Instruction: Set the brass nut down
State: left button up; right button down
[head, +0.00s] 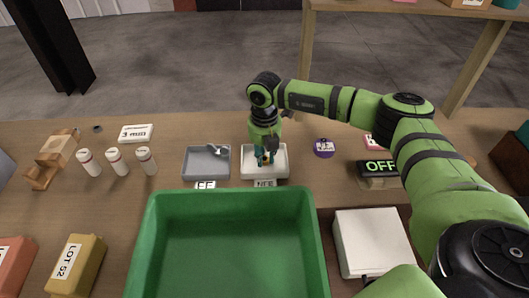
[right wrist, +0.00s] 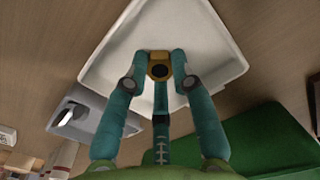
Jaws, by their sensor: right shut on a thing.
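The brass nut (right wrist: 159,68) is a small yellow ring with a dark hole, held between the fingertips of my right gripper (right wrist: 158,72) in the right wrist view. My right gripper (head: 266,160) is shut on it over the white tray (head: 280,176) in the head view, where the nut shows only as a small yellowish spot. In the wrist view the white tray (right wrist: 215,50) lies behind the nut; I cannot tell whether the nut touches its floor. My left gripper does not show.
A grey tray (head: 197,173) with a metal piece in it stands left of the white tray. A large green bin (head: 229,250) is in front. White bottles (head: 117,160) stand at the left. A purple round item (head: 324,148) and an OFF sign (head: 379,168) lie at the right.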

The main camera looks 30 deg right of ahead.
aim_at(264, 159)
jog(key=shift+f, duration=0.15)
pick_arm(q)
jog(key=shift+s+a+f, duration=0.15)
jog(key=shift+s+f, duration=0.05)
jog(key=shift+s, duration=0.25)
pick_arm(e)
jog(key=c, duration=1)
grip_release()
jog(key=shift+c, duration=0.2)
jog(key=shift+r, duration=0.55)
pick_arm(q)
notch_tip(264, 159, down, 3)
jog(key=b, duration=0.3)
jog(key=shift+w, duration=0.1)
pick_arm(e)
notch_tip(264, 159, up, 11)
jog(key=shift+r, duration=0.2)
